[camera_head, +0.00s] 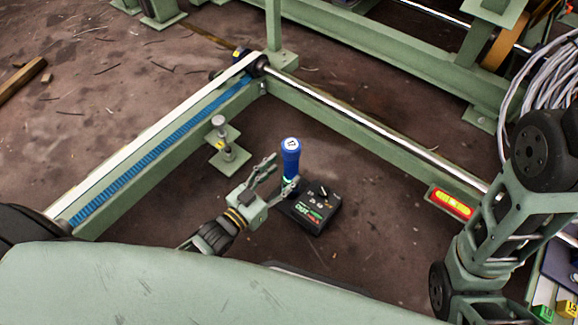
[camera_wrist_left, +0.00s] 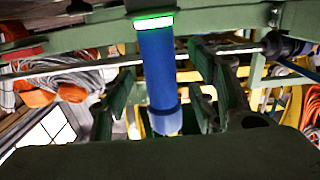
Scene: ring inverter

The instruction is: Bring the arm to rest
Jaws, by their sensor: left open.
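My left gripper (camera_head: 278,174) is open in the head view, its fingers spread beside a blue cylinder (camera_head: 290,158). The cylinder stands upright with a white marked top and a glowing green ring at its base. In the left wrist view the blue cylinder (camera_wrist_left: 158,70) shows between the two finger lines of my left gripper (camera_wrist_left: 165,100), with visible gaps on both sides. I cannot tell how deep it sits between them. My right arm is at the right of the head view; its gripper is out of view.
A black box (camera_head: 318,210) with red and green print lies right beside the cylinder's base.

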